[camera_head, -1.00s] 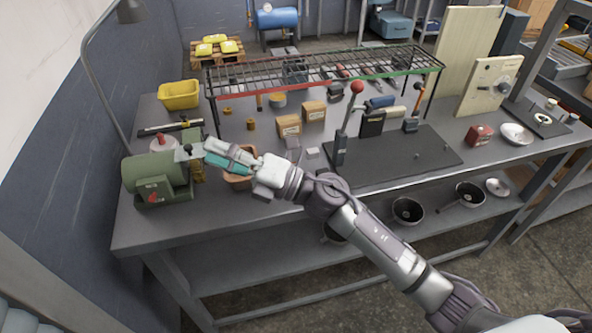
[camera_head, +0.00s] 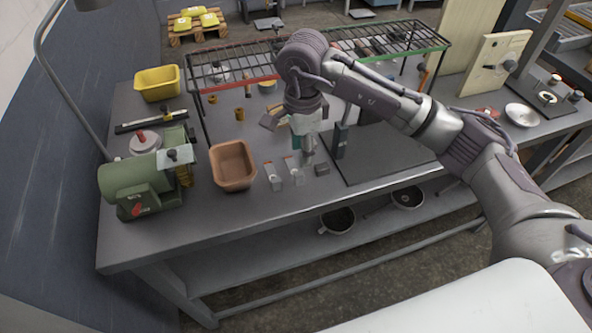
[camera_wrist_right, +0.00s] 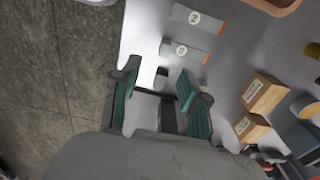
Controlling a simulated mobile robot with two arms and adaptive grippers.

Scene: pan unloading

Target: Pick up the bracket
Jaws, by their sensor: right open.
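My right gripper (camera_head: 305,157) points down low over the bench front. Its two teal-padded fingers are apart in the wrist view (camera_wrist_right: 157,82), with no held object clearly seen. Two flat grey pieces with white labels lie just left of it: a left one (camera_head: 272,176) and a right one (camera_head: 293,170). They also show in the wrist view, a farther one (camera_wrist_right: 197,19) and a nearer one (camera_wrist_right: 186,50), with orange ends. A small dark grey block (camera_head: 322,169) sits just right of the fingers. I cannot tell which of these is the bracket. My left gripper is not in view.
An orange-brown tray (camera_head: 233,184) stands left of the grey pieces, beside a green grinder (camera_head: 146,186). A wire rack (camera_head: 235,66) stands behind. Cardboard boxes (camera_wrist_right: 263,93) lie near the gripper. The bench front edge is close.

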